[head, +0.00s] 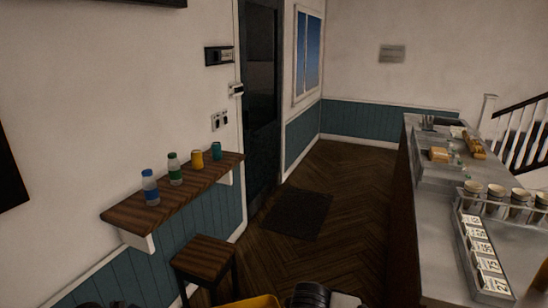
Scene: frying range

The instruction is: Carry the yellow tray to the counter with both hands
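The yellow tray (250,302) shows only as a rim at the bottom edge of the head view; most of it is below the picture. Dark and white parts of my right arm and gripper (312,294) are right beside the tray's right end. Dark parts of my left arm or gripper (104,304) just show at the bottom left. The fingers of both grippers are hidden or cut off, so I cannot tell their hold. The long grey-topped counter (438,240) runs along the right side.
Cups (495,192) and a rack of labelled cards (480,250) occupy the near counter. A wooden stool (205,258) stands at left under a wall shelf (150,212) holding bottles and cans. The wooden floor (340,210) ahead is open, with a dark mat (297,213).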

